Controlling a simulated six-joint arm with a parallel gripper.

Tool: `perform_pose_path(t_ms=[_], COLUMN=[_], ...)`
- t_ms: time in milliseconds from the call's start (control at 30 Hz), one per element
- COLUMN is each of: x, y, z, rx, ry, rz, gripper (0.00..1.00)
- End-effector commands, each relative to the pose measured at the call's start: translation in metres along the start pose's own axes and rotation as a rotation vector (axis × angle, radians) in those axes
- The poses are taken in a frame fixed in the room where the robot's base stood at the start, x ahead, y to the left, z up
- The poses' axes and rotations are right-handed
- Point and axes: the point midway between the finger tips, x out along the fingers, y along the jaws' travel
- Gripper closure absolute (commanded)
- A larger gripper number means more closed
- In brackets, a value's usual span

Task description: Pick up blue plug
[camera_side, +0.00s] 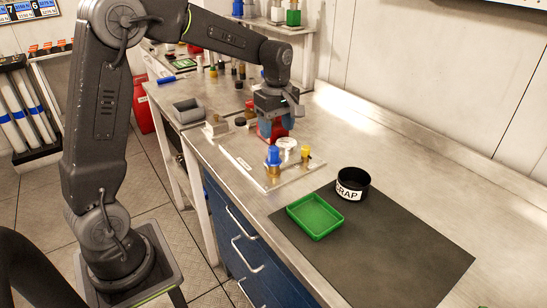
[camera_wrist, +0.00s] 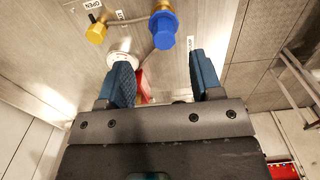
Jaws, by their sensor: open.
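The blue plug (camera_side: 272,155) sits upright on a brass fitting at the left of a light fixture plate (camera_side: 270,182). In the wrist view the blue plug (camera_wrist: 163,30) shows as a blue hexagonal cap near the top middle. My gripper (camera_side: 272,138) is just behind and above the plug in the side view, pointing down. In the wrist view my gripper (camera_wrist: 160,72) has its two blue fingers wide apart with nothing held between them. The plug lies beyond the fingertips. A red part (camera_wrist: 141,86) shows partly behind the left finger.
A yellow plug (camera_side: 305,151) and a white round part (camera_side: 287,143) stand close by on the plate. A green tray (camera_side: 315,216) and a black scrap bowl (camera_side: 353,184) are on a dark mat (camera_side: 400,245). A grey bin (camera_side: 187,111) stands left. The mat's right side is clear.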

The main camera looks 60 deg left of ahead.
Motion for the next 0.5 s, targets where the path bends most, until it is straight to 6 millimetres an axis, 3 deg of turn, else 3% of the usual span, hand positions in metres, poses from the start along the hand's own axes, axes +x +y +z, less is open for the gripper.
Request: perform_pose_path(t_ms=[500], x=[0.058], y=[-0.005], z=[-0.008], rx=[0.000], ry=[-0.001], rz=[-0.002], gripper=[0.40])
